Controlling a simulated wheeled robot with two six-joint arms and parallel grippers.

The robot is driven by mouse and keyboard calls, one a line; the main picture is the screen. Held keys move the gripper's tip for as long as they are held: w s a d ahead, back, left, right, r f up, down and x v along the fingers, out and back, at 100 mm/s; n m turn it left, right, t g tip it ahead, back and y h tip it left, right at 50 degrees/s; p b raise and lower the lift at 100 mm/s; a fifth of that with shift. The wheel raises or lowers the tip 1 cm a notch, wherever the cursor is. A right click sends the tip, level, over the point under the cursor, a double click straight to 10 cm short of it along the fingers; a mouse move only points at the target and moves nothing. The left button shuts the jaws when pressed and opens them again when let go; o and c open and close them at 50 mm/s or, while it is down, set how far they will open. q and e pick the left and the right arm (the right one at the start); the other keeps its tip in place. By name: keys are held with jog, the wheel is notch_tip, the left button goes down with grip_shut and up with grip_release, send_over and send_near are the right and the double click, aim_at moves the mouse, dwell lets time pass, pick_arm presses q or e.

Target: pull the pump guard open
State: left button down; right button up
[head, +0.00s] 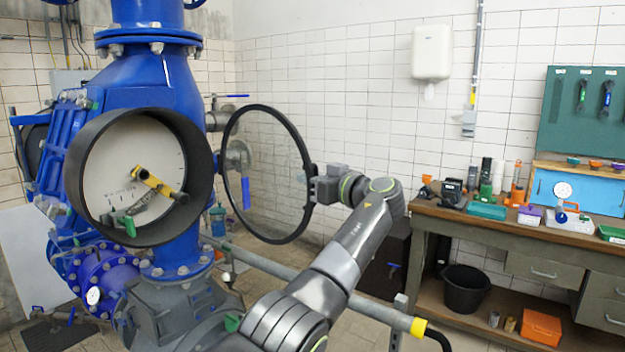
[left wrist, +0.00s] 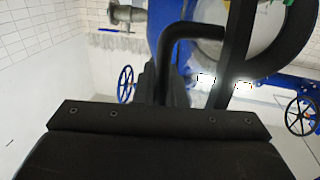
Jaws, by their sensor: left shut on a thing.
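The pump guard (head: 232,140) is a round, black-rimmed clear cover. It stands swung away from the round dark housing (head: 205,165) on the blue pump, with a gap along most of the rim. The housing's pale face, with a yellow part and a grey-green part on it, is uncovered. My left gripper (head: 318,186) is shut on the guard's handle at the rim's right edge. In the left wrist view the black handle (left wrist: 190,32) bends down to the jaws, and its gripped end is hidden. My right gripper is not in view.
A workbench (head: 440,213) with tools and small boxes stands at the right, with a black bucket (head: 465,288) below it. A grey pipe (head: 365,308) runs low across the front. The tiled wall is behind the guard.

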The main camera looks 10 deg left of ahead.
pick_arm(q)
jog(key=shift+w, duration=0.1)
dwell(0.3)
jog(key=c, duration=1.8)
grip_release()
jog(key=shift+a, duration=0.25)
jog(key=b+v, duration=0.5)
jog(key=v, duration=1.2)
jog(key=shift+b, duration=0.35)
